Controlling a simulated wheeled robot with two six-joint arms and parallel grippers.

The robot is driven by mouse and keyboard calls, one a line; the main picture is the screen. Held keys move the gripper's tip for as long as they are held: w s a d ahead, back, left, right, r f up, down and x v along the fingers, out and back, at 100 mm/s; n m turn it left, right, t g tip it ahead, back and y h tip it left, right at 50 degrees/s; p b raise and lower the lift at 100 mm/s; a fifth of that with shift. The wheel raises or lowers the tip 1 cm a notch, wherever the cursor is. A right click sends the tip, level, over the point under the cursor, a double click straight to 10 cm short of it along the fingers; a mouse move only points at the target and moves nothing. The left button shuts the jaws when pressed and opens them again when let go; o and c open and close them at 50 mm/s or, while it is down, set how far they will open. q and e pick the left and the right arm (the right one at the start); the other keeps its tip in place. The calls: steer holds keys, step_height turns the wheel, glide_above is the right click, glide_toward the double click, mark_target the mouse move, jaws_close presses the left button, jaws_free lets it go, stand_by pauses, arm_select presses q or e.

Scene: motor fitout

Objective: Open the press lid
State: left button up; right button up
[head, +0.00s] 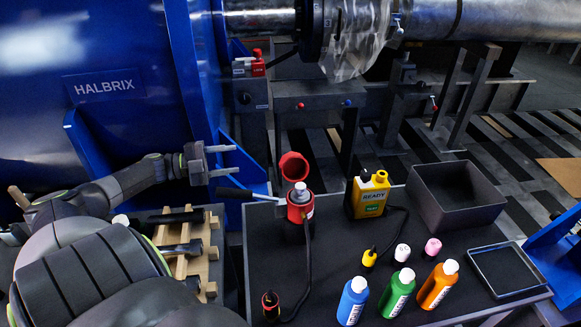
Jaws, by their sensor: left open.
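The press (300,208) is a small red pot-like device on the dark table, with a silvery round part showing in its top. Its round red lid (294,166) stands raised at the back of the press, inner face towards me. A lever with a dark grip (234,193) sticks out from the press to the left. My left gripper (228,160) is open and empty, to the left of the lid and above the lever grip, apart from the lid. My right gripper is not in view.
Blue (352,301), green (398,293) and orange (438,285) bottles stand in front. A wooden rack (213,255) is left; a blue machine housing (90,90) rises behind.

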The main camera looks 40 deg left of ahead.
mark_target(290, 160)
arm_select(q)
steer(key=f+x, duration=0.1)
steer(key=x, duration=0.4)
steer(key=b+x, duration=0.1)
steer(key=x, duration=0.5)
steer(key=f+x, duration=0.1)
steer(key=x, duration=0.5)
steer(key=shift+w+d+f+b, duration=0.1)
steer(key=shift+d+f+b, duration=0.05)
steer(key=shift+f+b, duration=0.2)
steer(key=shift+f, duration=0.1)
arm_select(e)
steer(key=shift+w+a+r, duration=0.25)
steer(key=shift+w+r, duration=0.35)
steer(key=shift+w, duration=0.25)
arm_select(q)
jaws_close()
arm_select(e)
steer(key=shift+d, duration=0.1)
